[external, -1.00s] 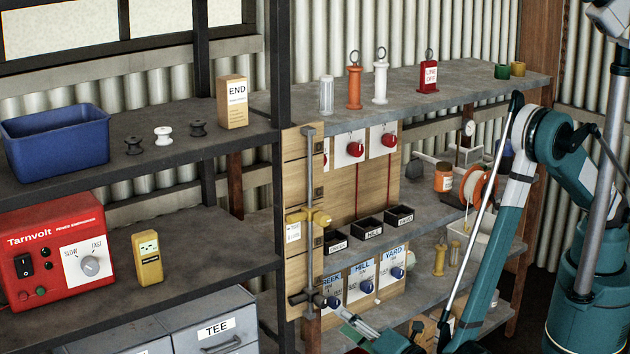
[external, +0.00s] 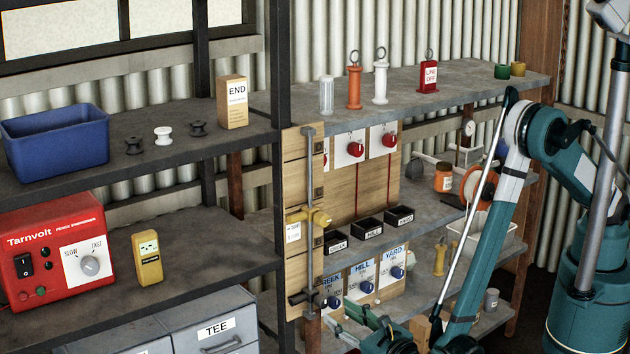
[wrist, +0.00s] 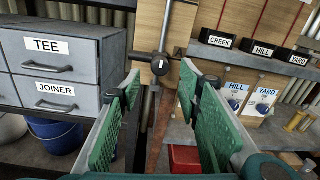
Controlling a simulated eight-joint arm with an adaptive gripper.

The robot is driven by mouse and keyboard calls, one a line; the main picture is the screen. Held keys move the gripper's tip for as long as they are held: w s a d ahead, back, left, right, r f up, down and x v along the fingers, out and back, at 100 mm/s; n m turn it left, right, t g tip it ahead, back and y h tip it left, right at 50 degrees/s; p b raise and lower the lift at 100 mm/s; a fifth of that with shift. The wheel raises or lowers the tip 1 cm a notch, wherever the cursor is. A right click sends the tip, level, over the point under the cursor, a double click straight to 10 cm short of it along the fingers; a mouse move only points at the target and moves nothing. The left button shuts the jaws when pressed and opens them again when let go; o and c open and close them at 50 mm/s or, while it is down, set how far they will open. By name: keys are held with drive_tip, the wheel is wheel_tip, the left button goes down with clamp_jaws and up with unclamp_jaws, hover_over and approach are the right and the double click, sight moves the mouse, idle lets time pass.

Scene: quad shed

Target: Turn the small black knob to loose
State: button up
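The small black knob (wrist: 160,67) shows in the wrist view on a dark clamp around an upright grey pole. A small pale mark shows on its face; its lettering is too small to read. In the external view the dark clamp (external: 302,298) sits low on the pole, below a yellow clamp (external: 309,217). My gripper (wrist: 160,83) is open, with its green-padded fingers apart and nothing between them. In the wrist view the knob appears between and beyond the fingertips, not touching them. In the external view my gripper (external: 344,322) is low, just right of the clamp.
Blue knobs on the HILL panel (external: 361,282) and YARD panel (external: 393,265) stand close to the right of the pole. A grey drawer cabinet (wrist: 58,58) lies to the left in the wrist view. A shelf (external: 440,222) with bins is behind.

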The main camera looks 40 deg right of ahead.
sight(325, 304)
idle(0.4)
drive_tip(key=shift+w+d+b, duration=0.1)
drive_tip(key=shift+w+b, duration=0.8)
drive_tip(key=shift+w, duration=3)
drive_tip(key=shift+c, duration=0.5)
drive_tip(key=c, duration=0.8)
